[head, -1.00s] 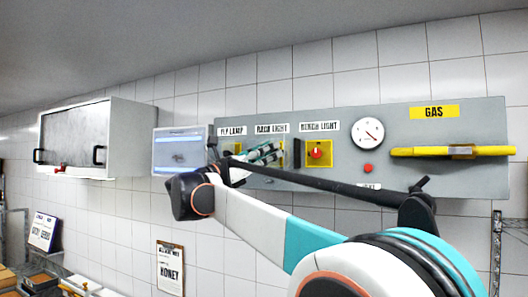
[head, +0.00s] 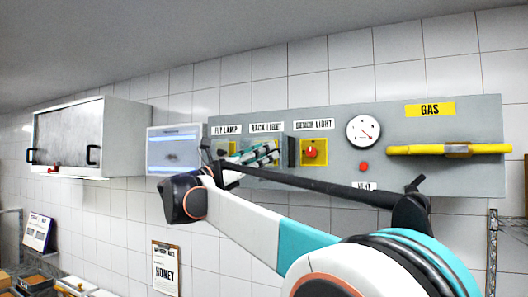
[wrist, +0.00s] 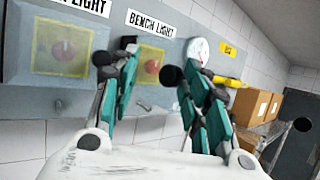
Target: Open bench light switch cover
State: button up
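The bench light switch (head: 311,152) is a red knob on a yellow plate, under the BENCH LIGHT label on the grey panel. It also shows in the wrist view (wrist: 151,67), between and beyond my fingers. A dark narrow vertical edge stands at the left of its plate in the head view. I cannot tell whether this is the cover, or how far the cover is open. My gripper (head: 264,156) is open and empty, with teal and black fingers in front of the rack light area. In the wrist view my gripper (wrist: 148,68) has its fingers spread apart; contact cannot be told.
The rack light switch (wrist: 62,50) sits to the left behind a translucent cover. A wall cabinet (head: 95,138) hangs at the left.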

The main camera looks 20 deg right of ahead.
jog(key=v, duration=1.1)
jog(key=shift+s+r, duration=0.15)
jog(key=shift+s, duration=0.1)
